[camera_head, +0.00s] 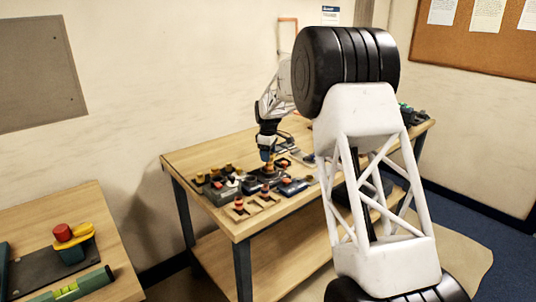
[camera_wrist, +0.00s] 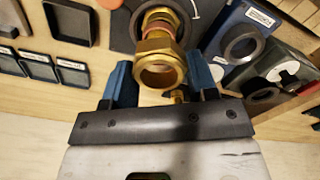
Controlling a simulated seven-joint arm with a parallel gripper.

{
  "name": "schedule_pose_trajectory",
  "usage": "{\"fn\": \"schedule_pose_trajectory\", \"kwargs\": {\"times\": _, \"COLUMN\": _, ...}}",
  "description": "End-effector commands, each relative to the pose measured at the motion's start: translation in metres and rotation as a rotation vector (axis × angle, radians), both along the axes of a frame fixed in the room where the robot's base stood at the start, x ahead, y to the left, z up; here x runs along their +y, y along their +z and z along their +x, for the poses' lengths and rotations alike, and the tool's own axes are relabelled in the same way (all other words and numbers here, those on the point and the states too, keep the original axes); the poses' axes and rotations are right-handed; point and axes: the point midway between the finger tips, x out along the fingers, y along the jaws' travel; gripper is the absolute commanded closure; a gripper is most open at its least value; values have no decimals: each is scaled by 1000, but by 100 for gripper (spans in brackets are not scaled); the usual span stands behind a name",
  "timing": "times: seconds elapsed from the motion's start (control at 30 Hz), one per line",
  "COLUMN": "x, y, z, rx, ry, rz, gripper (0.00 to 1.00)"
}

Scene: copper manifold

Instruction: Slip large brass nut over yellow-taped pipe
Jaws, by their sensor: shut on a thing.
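My gripper (camera_head: 267,153) points down over the crowded worktable in the head view. In the wrist view its two blue fingers (camera_wrist: 161,82) are shut on a large brass nut (camera_wrist: 158,72), an open ring held between them. Beyond the nut, a copper pipe (camera_wrist: 161,29) with a brass fitting (camera_wrist: 160,14) stands on a dark base. The nut lines up closely with the pipe in this view, but I cannot tell whether it is around it or above it. No yellow tape can be made out clearly.
A blue holder with a round opening (camera_wrist: 240,47) is at right in the wrist view, beside other labelled holders. Dark labelled trays (camera_wrist: 38,67) are at left. Several fittings crowd the wooden table (camera_head: 186,158). Another table (camera_head: 92,199) stands at front left.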

Motion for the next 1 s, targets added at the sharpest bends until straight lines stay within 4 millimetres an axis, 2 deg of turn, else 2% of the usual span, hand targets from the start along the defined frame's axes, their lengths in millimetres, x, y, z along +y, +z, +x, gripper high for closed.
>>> {"fn": "schedule_pose_trajectory", "kwargs": {"times": 1.0, "x": 0, "y": -11, "z": 0, "rx": 0, "ry": 0, "rz": 0, "gripper": 72}}
